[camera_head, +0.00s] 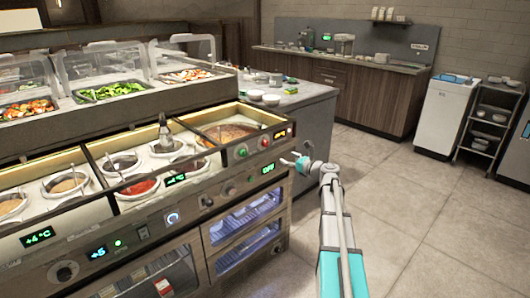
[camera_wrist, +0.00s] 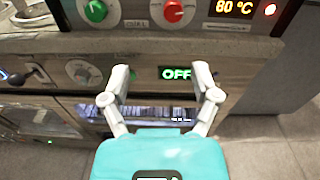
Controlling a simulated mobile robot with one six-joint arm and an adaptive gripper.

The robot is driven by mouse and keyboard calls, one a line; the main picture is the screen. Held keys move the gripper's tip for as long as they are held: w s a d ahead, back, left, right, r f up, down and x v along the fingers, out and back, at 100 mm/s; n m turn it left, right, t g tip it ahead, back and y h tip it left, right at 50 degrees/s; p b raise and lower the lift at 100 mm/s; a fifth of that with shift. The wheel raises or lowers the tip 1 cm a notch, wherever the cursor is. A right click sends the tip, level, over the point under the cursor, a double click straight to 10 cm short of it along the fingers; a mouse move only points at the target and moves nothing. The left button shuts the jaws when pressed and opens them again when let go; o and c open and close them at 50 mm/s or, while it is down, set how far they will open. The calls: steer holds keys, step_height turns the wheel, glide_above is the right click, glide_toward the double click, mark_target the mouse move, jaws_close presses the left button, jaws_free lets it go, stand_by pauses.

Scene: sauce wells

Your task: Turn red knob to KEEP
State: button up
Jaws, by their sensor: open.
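The red knob (camera_wrist: 172,12) has a white dial around it and sits on the dark upper control strip at the top of the wrist view. In the head view, the red knob (camera_head: 264,142) is to the right of a green knob (camera_head: 241,151). The markings around the red knob are too small or cut off to read, so its setting cannot be told. My gripper (camera_wrist: 160,76) is open and empty, its fingers apart below the knob in the wrist view. In the head view, my gripper (camera_head: 290,160) is beside the counter's right front end, apart from the knob.
A green OFF display (camera_wrist: 176,73) and a grey dial (camera_wrist: 83,72) are on the lower panel. Sauce wells (camera_head: 137,186) fill the counter top. Open floor (camera_head: 420,230) lies to the right.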

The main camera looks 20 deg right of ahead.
mark_target(268, 144)
steer(key=shift+w+d+m+t+h, duration=0.15)
steer(key=shift+d+m, duration=0.15)
steer(key=shift+d, duration=0.15)
steer(key=shift+w+d+m+t+h, duration=0.1)
steer(key=shift+d+m+t+h, duration=0.05)
steer(key=shift+d+m, duration=0.2)
steer(key=shift+w, duration=0.15)
steer(key=x, duration=1.3)
steer(key=shift+w+a, duration=0.2)
steer(key=shift+w, duration=0.1)
steer(key=c, duration=1.1)
steer(key=shift+d, duration=0.1)
